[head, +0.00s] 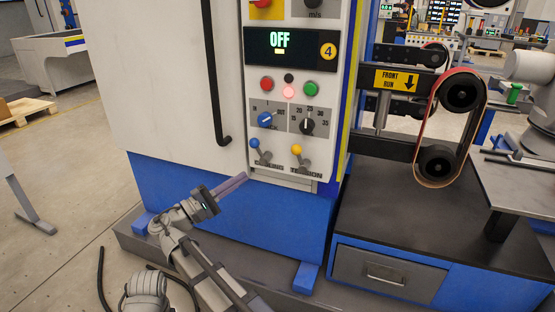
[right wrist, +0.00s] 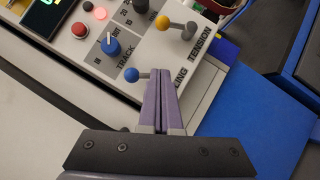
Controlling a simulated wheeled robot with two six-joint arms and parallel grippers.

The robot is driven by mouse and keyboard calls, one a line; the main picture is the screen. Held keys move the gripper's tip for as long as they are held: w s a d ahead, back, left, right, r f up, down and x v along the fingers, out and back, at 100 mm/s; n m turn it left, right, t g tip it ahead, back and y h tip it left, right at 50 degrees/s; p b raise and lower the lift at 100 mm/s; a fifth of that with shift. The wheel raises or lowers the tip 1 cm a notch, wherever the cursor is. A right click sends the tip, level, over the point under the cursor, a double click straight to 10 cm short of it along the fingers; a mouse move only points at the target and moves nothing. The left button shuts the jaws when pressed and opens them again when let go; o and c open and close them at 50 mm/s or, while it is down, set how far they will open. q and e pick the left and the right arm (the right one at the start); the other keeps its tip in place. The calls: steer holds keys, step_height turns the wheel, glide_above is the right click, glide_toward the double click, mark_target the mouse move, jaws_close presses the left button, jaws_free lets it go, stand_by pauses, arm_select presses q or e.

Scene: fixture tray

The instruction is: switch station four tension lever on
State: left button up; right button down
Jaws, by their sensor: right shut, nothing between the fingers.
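The tension lever (head: 297,151) is a yellow-knobbed lever at the lower right of the station four panel (head: 265,93); TENSION is printed beneath it. In the right wrist view its yellow knob (right wrist: 163,22) is near the top, left of its grey base. My right gripper (head: 243,177) is shut and empty, below and left of the levers in the head view. In the right wrist view its purple fingers (right wrist: 160,76) point at the panel, beside the blue-knobbed lever (right wrist: 132,75) and apart from the yellow knob. My left gripper is not in view.
The display (head: 290,47) reads OFF beside a 4. Red and green buttons (head: 310,89) and two rotary knobs sit above the levers. A black handle (head: 214,90) is on the cabinet to the left. A belt sander (head: 451,125) stands right, above a dark bench.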

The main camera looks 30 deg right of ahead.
mark_target(267, 161)
steer(key=p+x, duration=0.2)
steer(key=x, duration=0.8)
steer(key=shift+s+r+p, duration=0.1)
steer(key=shift+p, duration=0.3)
steer(key=shift+s+d+r+p, duration=0.4)
steer(key=shift+s+d, duration=0.15)
steer(key=shift+d, duration=0.15)
steer(key=shift+s+d+r+p, duration=0.4)
steer(key=shift+s+d, duration=0.15)
steer(key=shift+d, duration=0.15)
